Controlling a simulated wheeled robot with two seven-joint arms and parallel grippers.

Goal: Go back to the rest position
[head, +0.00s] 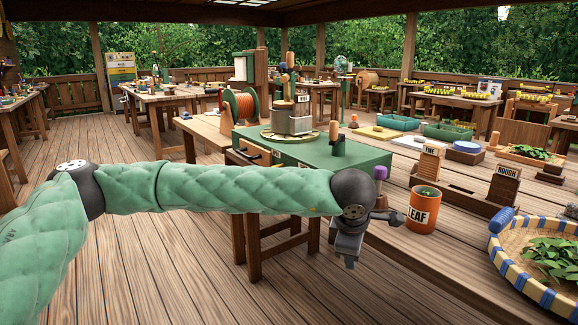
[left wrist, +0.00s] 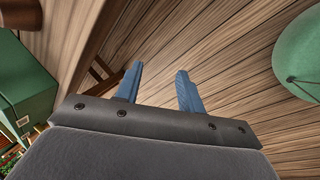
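My left arm, in a green quilted sleeve, reaches across the head view from the left. My left gripper (head: 349,250) hangs at its end, pointing down beside the edge of the right-hand table. In the left wrist view the two blue fingers of my left gripper (left wrist: 160,88) stand apart with nothing between them, above the plank floor. My right gripper shows in neither view.
An orange LEAF can (head: 423,210) stands on the table right of my left gripper. A woven basket (head: 535,290) with green leaves is at far right. A green-topped stand (head: 340,160) bears a metal pot behind my arm. Open plank floor (head: 180,280) lies below.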

